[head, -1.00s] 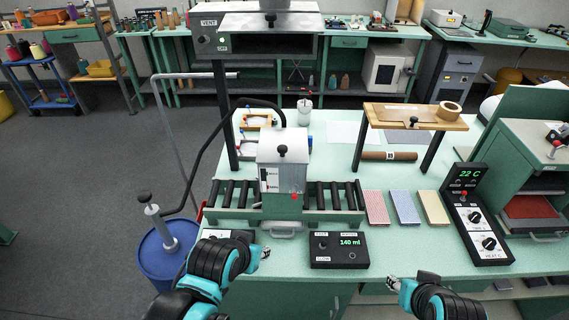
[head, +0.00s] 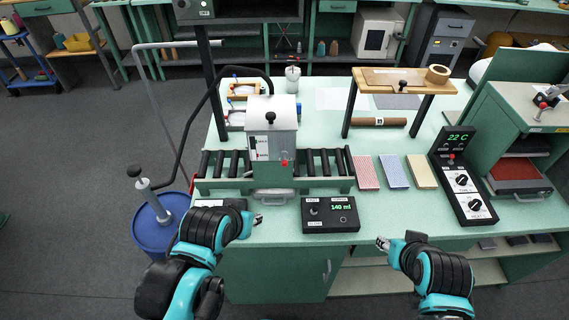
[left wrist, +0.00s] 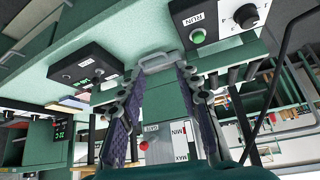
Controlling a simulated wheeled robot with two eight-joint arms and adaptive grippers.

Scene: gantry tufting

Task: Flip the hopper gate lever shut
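The hopper (head: 271,122) is a pale metal box with a black knob on top, standing over the roller conveyor. A small red knob (head: 284,163), which looks like the gate lever's end, sits low on its front right. In the left wrist view the red knob (left wrist: 143,145) shows between the finger pads. My left gripper (head: 257,218) is in front of the hopper near the table's front edge, apart from the knob. Its fingers (left wrist: 159,72) are spread and empty in the left wrist view. My right gripper (head: 383,243) hangs by the front edge; its opening is too small to judge.
A black box reading 140 ml (head: 330,213) stands in front of the conveyor (head: 325,163). A metal handle (head: 272,196) sticks out below the hopper. Coloured pads and a 22 C control panel (head: 462,180) are to the right. A blue drum (head: 158,228) stands at left.

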